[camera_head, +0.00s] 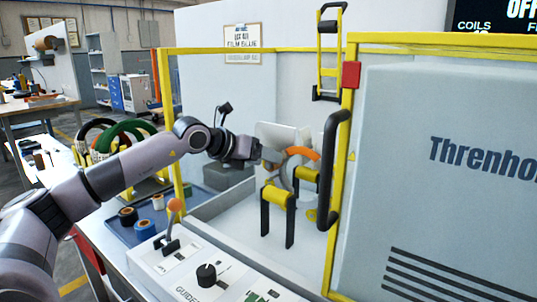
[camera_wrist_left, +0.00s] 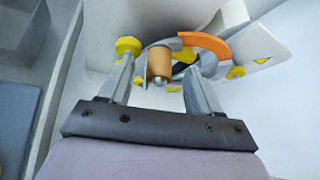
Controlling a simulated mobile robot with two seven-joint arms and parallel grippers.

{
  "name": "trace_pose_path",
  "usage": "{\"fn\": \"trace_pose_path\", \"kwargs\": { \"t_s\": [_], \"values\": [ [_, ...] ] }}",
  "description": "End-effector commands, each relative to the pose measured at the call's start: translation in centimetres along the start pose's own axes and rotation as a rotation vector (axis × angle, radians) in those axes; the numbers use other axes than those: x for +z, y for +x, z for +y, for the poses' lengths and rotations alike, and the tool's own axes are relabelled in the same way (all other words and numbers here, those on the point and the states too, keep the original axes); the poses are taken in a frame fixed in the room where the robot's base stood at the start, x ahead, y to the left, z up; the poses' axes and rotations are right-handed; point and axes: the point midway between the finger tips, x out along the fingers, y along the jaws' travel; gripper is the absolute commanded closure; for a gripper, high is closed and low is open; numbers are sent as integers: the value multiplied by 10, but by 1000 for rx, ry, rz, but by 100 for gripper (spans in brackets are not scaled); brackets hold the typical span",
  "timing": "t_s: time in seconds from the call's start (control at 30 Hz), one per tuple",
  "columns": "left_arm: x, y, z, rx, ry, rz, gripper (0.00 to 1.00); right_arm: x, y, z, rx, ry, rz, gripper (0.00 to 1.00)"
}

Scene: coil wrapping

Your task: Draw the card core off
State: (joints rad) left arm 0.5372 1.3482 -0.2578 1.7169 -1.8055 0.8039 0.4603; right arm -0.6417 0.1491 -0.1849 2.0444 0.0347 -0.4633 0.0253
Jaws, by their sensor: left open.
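In the left wrist view the card core (camera_wrist_left: 158,62) is a short tan-brown cylinder on a grey metal pin whose end shows below it. It sits in front of a grey ring with an orange section (camera_wrist_left: 207,44). My left gripper (camera_wrist_left: 157,72) is open, with one finger on each side of the core and a visible gap to it. In the head view the left gripper (camera_head: 270,155) reaches into the machine beside the ring (camera_head: 303,153); the core cannot be made out there. My right gripper is not in view.
Yellow rollers on black posts (camera_head: 278,196) stand in front of the ring. A yellow frame (camera_head: 345,150) and a black handle (camera_head: 333,170) are at the right. A control panel with an orange-knobbed lever (camera_head: 174,206) and a blue mat with tape rolls (camera_head: 128,216) lie nearer.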

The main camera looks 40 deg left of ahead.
Motion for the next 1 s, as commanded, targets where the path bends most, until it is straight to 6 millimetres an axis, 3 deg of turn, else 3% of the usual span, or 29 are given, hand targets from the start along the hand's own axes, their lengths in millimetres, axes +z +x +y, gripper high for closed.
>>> {"fn": "trace_pose_path", "kwargs": {
  "t_s": [0.3,0.63,0.67,0.83,0.97,1.0],
  "values": [
    [1,22,0,-1,-1,-2,37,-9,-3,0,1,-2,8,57],
    [0,24,0,1,0,0,37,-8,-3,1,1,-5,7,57],
    [0,24,0,0,0,0,40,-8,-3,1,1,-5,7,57],
    [0,24,0,0,0,0,95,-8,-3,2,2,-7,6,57],
    [0,24,0,0,0,-1,96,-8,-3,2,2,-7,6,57],
    [0,24,0,0,0,-1,77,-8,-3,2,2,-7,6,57]
  ]
}}
